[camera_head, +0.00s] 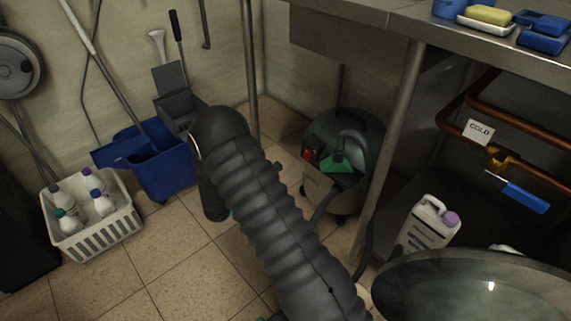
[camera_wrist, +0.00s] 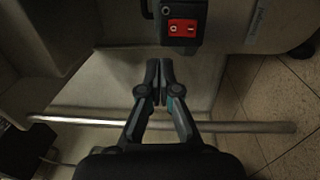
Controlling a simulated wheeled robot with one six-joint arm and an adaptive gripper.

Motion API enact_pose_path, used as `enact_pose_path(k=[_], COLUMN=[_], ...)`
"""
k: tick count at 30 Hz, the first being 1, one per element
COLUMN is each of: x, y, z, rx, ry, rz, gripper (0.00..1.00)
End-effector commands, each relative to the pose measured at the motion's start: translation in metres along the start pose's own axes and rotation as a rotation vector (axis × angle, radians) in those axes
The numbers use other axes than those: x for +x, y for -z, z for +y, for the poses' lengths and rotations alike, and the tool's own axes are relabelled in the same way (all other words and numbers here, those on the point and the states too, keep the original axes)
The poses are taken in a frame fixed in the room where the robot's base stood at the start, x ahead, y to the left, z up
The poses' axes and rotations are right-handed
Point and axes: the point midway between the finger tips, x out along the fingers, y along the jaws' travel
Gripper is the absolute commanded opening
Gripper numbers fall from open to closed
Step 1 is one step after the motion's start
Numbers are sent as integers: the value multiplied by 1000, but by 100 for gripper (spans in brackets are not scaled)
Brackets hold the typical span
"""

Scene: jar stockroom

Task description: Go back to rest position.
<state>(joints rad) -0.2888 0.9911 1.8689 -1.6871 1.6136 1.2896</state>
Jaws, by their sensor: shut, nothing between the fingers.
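My gripper (camera_wrist: 157,82) shows in the wrist view, with its two dark fingers closed together and nothing between them. Below and beyond it are a pale wall and a metal tube (camera_wrist: 240,127) that crosses the picture. A red switch (camera_wrist: 183,27) on a dark housing is just above the fingertips in that view. In the head view my dark, ribbed arm reaches from the bottom up to the middle left, and my gripper cannot be made out there.
A wheeled vacuum cleaner (camera_head: 353,140) stands right of my arm, under the steel counter (camera_head: 470,45). A blue mop bucket (camera_head: 160,178) and a white basket (camera_head: 100,236) with several bottles are to the left. A white jug (camera_head: 428,228) stands below the copper pipes (camera_head: 510,108).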

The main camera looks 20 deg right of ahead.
Motion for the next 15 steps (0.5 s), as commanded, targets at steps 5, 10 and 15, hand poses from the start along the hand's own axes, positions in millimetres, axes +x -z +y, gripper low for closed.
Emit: enact_pose_path(k=[5,10,15], x=[-14,-16,-16], y=[0,0,0], z=[3,3,3], rx=[-1,-1,-1], ry=[0,1,1], rz=[1,0,0], gripper=[0,0,0])
